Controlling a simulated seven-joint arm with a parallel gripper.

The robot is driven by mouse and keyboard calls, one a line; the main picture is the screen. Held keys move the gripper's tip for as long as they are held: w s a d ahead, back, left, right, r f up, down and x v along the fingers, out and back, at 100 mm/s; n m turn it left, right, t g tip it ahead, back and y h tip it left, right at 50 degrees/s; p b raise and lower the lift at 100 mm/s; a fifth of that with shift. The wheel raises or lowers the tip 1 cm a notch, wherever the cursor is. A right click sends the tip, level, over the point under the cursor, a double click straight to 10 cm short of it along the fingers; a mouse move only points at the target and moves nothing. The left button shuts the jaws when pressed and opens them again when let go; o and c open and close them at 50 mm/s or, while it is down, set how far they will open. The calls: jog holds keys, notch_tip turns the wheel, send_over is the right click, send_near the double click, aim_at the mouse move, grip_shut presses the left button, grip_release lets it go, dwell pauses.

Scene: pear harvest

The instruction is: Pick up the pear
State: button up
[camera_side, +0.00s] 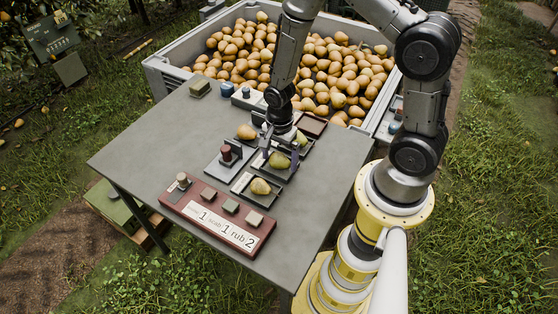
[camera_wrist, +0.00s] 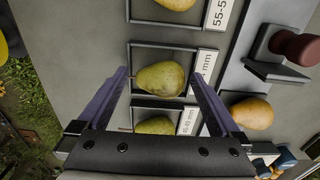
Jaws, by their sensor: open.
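My gripper (camera_side: 282,146) is open and points down over the row of framed trays on the table. In the wrist view my gripper (camera_wrist: 161,77) has one finger on each side of a green-yellow pear (camera_wrist: 160,78), with gaps visible on both sides. That pear (camera_side: 279,160) lies on its side in the middle tray. A yellowish pear (camera_side: 260,186) lies in the nearer tray, and a green pear (camera_side: 301,138) in the farther one, partly hidden by my gripper. An orange-brown pear (camera_side: 246,132) lies to the left.
A grey bin (camera_side: 168,77) full of pears stands behind the table (camera_side: 150,150). A dark block with a red-brown knob (camera_side: 226,152) stands left of the trays. A red panel (camera_side: 215,217) with buttons and number labels lies in front. The table's left side is clear.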

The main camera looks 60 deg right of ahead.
jog(key=shift+c, duration=0.2)
jog(key=c, duration=1.3)
jog(key=shift+r, duration=0.1)
